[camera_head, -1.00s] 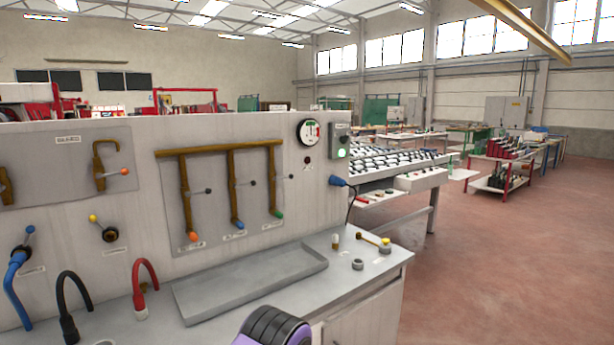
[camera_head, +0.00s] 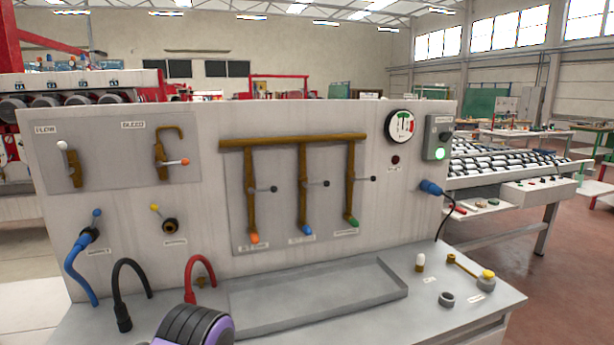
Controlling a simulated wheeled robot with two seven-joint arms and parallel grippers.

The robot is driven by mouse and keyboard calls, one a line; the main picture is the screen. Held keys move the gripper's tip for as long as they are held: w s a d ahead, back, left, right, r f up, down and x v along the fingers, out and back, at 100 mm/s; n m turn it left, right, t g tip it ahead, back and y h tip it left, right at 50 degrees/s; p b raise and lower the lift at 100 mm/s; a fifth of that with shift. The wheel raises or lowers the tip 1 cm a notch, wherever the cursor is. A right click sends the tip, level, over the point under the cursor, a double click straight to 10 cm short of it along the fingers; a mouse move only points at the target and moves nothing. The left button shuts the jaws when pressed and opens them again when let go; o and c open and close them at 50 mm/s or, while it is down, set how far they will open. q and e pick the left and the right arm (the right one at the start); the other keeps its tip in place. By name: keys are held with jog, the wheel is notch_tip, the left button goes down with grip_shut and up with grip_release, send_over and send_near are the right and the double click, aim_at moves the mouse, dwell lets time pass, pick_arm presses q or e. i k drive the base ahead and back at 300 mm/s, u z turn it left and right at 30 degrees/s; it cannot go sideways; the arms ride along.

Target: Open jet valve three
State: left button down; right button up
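A brass manifold (camera_head: 290,141) on the upright panel feeds three vertical pipes, each with a small dark-knobbed lever pointing right. The rightmost pipe (camera_head: 352,195) ends in a green tip (camera_head: 352,222), with its lever (camera_head: 366,178) at mid-height. The middle pipe (camera_head: 303,200) has a blue tip and a lever (camera_head: 317,184). The left pipe (camera_head: 250,205) has an orange tip and a lever (camera_head: 264,189). The labels below the tips are too small to read surely.
A grey tray (camera_head: 320,299) lies on the bench below the pipes. Black (camera_head: 121,290) and red (camera_head: 200,270) hoses stand at left. Further levers (camera_head: 75,165) are on the left panel. A gauge (camera_head: 401,126) and a green-lit box (camera_head: 438,138) are at right.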

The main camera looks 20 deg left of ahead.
aim_at(374, 178)
jog(key=u, duration=0.15)
jog(key=k, duration=0.4)
jog(key=z, duration=1.45)
jog(key=i, duration=1.25)
jog(key=u, duration=2.1)
